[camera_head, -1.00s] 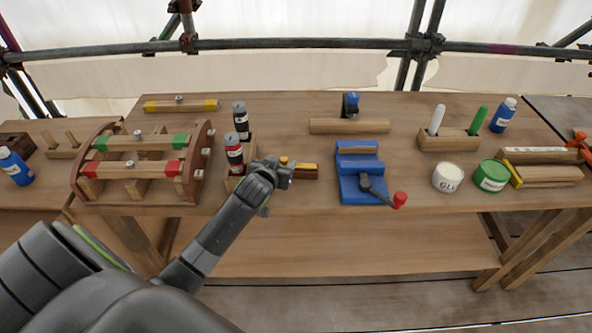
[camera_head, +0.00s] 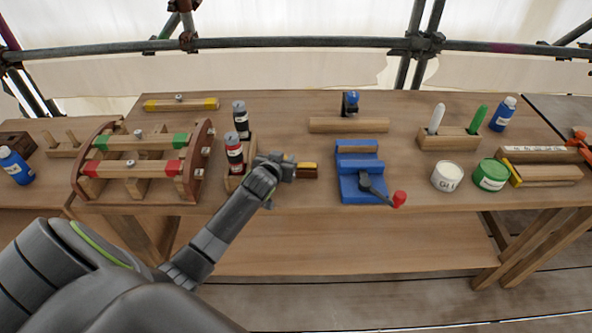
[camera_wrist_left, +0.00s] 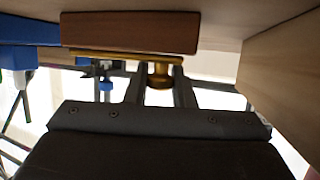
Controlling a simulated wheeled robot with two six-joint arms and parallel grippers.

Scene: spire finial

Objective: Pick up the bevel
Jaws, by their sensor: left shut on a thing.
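The bevel (camera_head: 307,170) is a small tool with a dark wooden stock and brass parts. It is at the front middle of the bench, left of the blue vise. My left gripper (camera_head: 290,168) is at the bevel's left end and shut on it, hiding that end. In the left wrist view, the bevel's brown stock (camera_wrist_left: 130,32) crosses the top, with a brass strip and knob by the fingers (camera_wrist_left: 160,92). I cannot tell whether it is clear of the bench. My right gripper is not in view.
The blue vise (camera_head: 361,185) with a red-tipped handle stands right of the bevel. A wooden holder with a red bottle (camera_head: 234,153) and a dark bottle (camera_head: 241,121) stands close left. A wooden rack (camera_head: 190,181) is farther left. A wooden bar (camera_head: 348,125) lies behind.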

